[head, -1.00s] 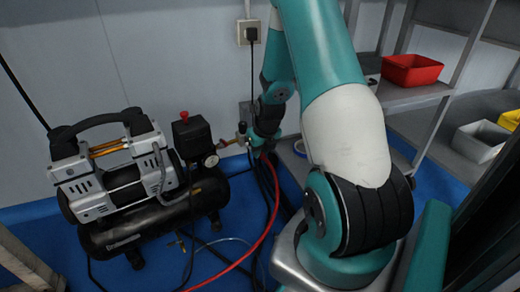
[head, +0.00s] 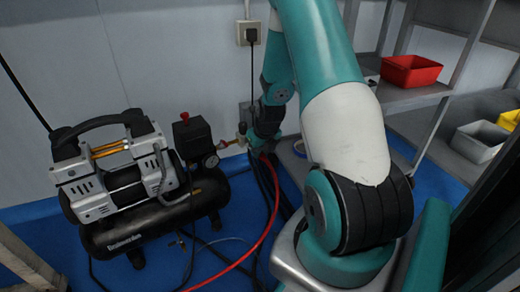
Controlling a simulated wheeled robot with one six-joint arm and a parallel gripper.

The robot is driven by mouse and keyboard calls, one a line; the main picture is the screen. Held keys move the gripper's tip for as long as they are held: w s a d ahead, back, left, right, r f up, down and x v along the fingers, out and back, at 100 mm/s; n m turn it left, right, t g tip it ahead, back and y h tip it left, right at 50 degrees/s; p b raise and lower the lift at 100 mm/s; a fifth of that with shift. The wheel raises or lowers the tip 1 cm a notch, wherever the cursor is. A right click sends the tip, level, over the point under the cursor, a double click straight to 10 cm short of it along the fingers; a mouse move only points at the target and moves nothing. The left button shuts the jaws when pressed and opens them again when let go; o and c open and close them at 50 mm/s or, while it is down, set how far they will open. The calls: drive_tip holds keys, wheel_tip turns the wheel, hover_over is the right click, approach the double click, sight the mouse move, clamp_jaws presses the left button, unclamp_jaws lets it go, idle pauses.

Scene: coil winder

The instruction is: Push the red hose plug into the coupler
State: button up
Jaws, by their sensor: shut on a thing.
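The black and silver compressor (head: 140,190) stands on the blue floor at the left. Its pressure gauge (head: 212,161) faces me, and a small outlet fitting, where the coupler appears to be, points right from beside it (head: 229,143). My gripper (head: 246,139) is at the end of the teal arm, just right of this fitting. It is shut on what appears to be the red hose plug, mostly hidden by the jaws. The red hose (head: 262,240) hangs below the wrist. I cannot tell whether plug and coupler touch or are engaged.
A wall socket (head: 247,33) with a black plug and cable is above the wrist. Shelving at the right holds a red bin (head: 411,70) and a grey bin (head: 479,141). Dark hoses (head: 275,195) lie below the gripper. The wall is close behind.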

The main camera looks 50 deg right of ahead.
drive_tip(key=shift+w+d+r+p, duration=0.1)
drive_tip(key=shift+w+d+p, duration=0.1)
drive_tip(key=shift+w, duration=0.45)
drive_tip(key=shift+w+d+p, duration=0.2)
drive_tip(key=shift+w, duration=0.45)
idle(1.4)
drive_tip(key=shift+s+a+p, duration=0.3)
drive_tip(key=shift+s+p, duration=0.05)
drive_tip(key=shift+s, duration=0.3)
idle(0.3)
drive_tip(key=shift+s, duration=0.1)
drive_tip(key=shift+o, duration=0.5)
drive_tip(key=shift+s, duration=0.1)
clamp_jaws()
drive_tip(key=shift+p, duration=0.7)
drive_tip(key=shift+w+d, duration=0.3)
drive_tip(key=shift+w, duration=0.55)
idle(1.0)
drive_tip(key=shift+s+a+p, duration=0.2)
drive_tip(key=shift+s+p, duration=0.1)
drive_tip(key=shift+p, duration=0.05)
